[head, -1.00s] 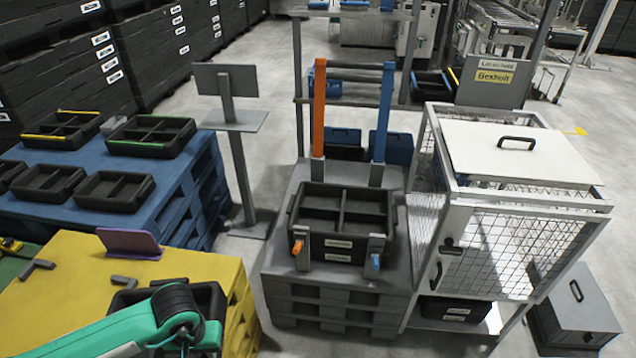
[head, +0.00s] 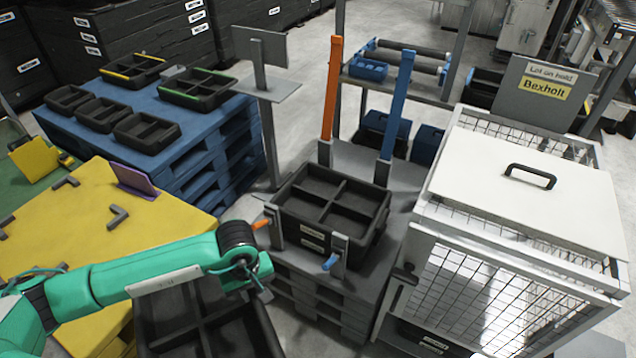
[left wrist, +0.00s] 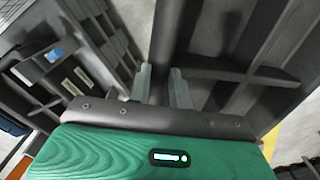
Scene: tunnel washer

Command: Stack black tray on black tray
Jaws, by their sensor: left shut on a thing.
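A black tray (head: 333,207) with four-part dividers sits on the grey pallet stand, between an orange post and a blue post. It has two labels on its front, with an orange latch and a blue latch beside them. My left gripper (head: 258,287) is shut on the wall of another black tray (head: 262,335), which hangs at the near edge, partly hidden by my green arm. In the left wrist view the fingers (left wrist: 162,88) pinch this tray's wall, its dividers at right. The stand's tray (left wrist: 62,72) shows at left there, apart from it. My right gripper is not in view.
A yellow table (head: 70,225) with small brackets and a purple plate (head: 135,180) is at left. A blue pallet (head: 185,150) behind holds several black trays. A white-lidded mesh cage (head: 530,190) stands close at right of the stand.

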